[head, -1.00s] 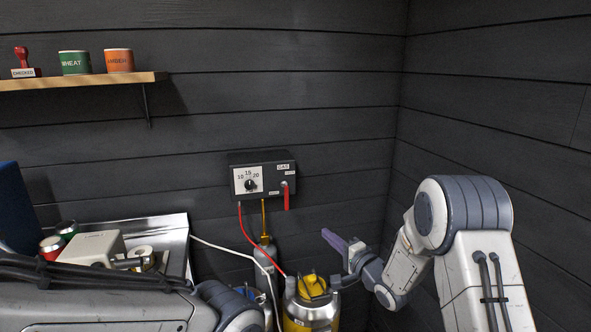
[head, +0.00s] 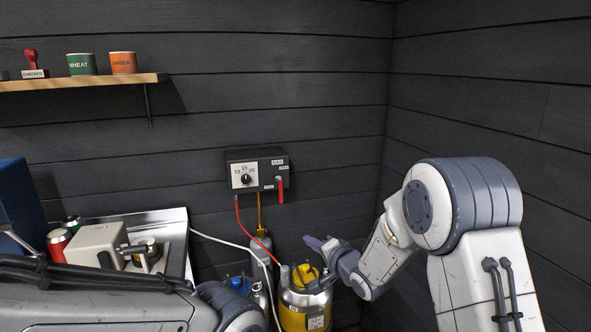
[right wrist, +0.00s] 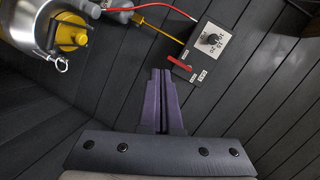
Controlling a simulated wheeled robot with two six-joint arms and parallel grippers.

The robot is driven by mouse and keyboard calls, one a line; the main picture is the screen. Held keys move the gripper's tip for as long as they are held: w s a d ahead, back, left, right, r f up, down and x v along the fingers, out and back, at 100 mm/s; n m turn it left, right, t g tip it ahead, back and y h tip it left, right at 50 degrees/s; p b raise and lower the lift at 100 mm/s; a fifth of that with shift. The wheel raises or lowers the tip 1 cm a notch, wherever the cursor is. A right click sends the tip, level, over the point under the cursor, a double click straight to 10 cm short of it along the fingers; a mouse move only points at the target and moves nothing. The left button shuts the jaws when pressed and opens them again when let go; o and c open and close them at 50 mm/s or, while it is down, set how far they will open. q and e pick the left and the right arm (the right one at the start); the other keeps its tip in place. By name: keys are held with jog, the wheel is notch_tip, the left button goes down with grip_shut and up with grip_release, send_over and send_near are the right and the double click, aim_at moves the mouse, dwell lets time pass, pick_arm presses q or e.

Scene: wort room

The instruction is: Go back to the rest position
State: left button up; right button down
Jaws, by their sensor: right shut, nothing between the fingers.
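My right gripper (head: 318,244) is in the head view, above and to the right of the yellow-topped keg (head: 305,295). In the right wrist view its purple fingers (right wrist: 160,75) are together with nothing between them. The keg (right wrist: 60,35) shows at the upper left of that view, apart from the fingers. My left arm crosses the lower left of the head view, and its gripper is outside the frame.
A black gas box (head: 257,170) with a dial and red lever hangs on the dark wall. A red hose (head: 255,240) runs down towards the keg. A shelf (head: 80,82) holds two cups and a stamp. A steel counter (head: 175,230) stands at left.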

jog(key=s+n+g+h, duration=0.3)
jog(key=s+n+g, duration=0.3)
jog(key=s, duration=1.5)
jog(key=s+n+g+h+p, duration=0.1)
jog(key=s+n+g+h, duration=0.2)
jog(key=s, duration=1.8)
jog(key=n+g, duration=0.4)
jog(key=n, duration=0.2)
jog(key=shift+d+n, duration=0.2)
jog(key=shift+n, duration=0.2)
